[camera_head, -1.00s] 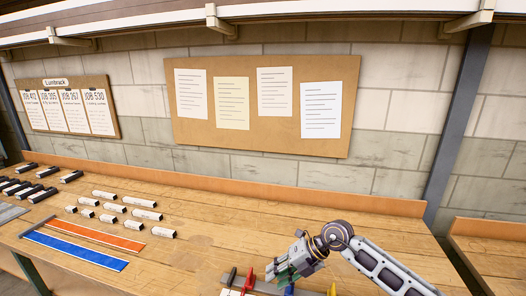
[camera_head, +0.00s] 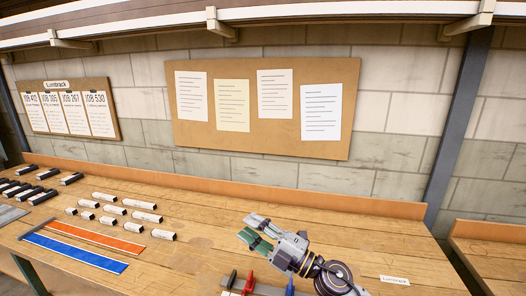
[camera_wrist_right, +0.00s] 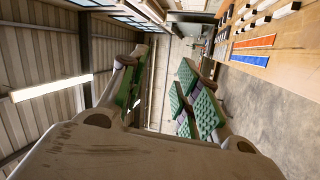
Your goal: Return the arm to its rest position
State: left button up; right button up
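My right gripper (camera_head: 253,230) is above the right part of the wooden bench (camera_head: 190,212), its fingers pointing left in the head view. Its green-padded fingers are apart with nothing between them, as the right wrist view (camera_wrist_right: 157,98) also shows. My left gripper is in neither view.
Red (camera_head: 249,281) and blue (camera_head: 290,286) pieces stand at the bench's front edge, just below my right gripper. White blocks (camera_head: 145,216), black blocks (camera_head: 36,194), an orange strip (camera_head: 108,238) and a blue strip (camera_head: 75,252) lie to the left. The bench's back middle is clear.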

jog(key=w+d+f+m+t+h, duration=0.2)
jog(key=w+d+m+t+h, duration=0.2)
jog(key=d+m+t+h, duration=1)
jog(key=s+d+f+m+g+h, duration=0.3)
jog(key=d+f+m+g, duration=0.2)
jog(key=f, duration=0.3)
jog(key=s+d+f+m+g+h, duration=0.3)
jog(key=d+f+m+g, duration=0.15)
jog(key=f+g, duration=0.2)
jog(key=s+d+f+m+g+y, duration=0.1)
jog(key=s+f+g, duration=0.5)
jog(key=s, duration=0.4)
jog(key=s+f+m+g+y, duration=0.1)
jog(key=s+f+g, duration=0.2)
jog(key=s+f, duration=0.55)
jog(key=s+f+g, duration=0.1)
jog(key=s+f, duration=0.1)
jog(key=f, duration=1.4)
jog(key=s+f+g, duration=0.1)
jog(key=s+f, duration=0.1)
jog(key=f, duration=1.4)
jog(key=s+d+f, duration=0.2)
jog(key=s+f, duration=0.7)
jog(key=s, duration=0.2)
jog(key=s+d+f, duration=0.2)
jog(key=s+f, duration=0.8)
jog(key=s, duration=0.1)
jog(key=shift+s+d+f+n+g+h, duration=0.15)
jog(key=shift+d+f+n+g+h, duration=0.1)
jog(key=shift+n+g+h, duration=0.1)
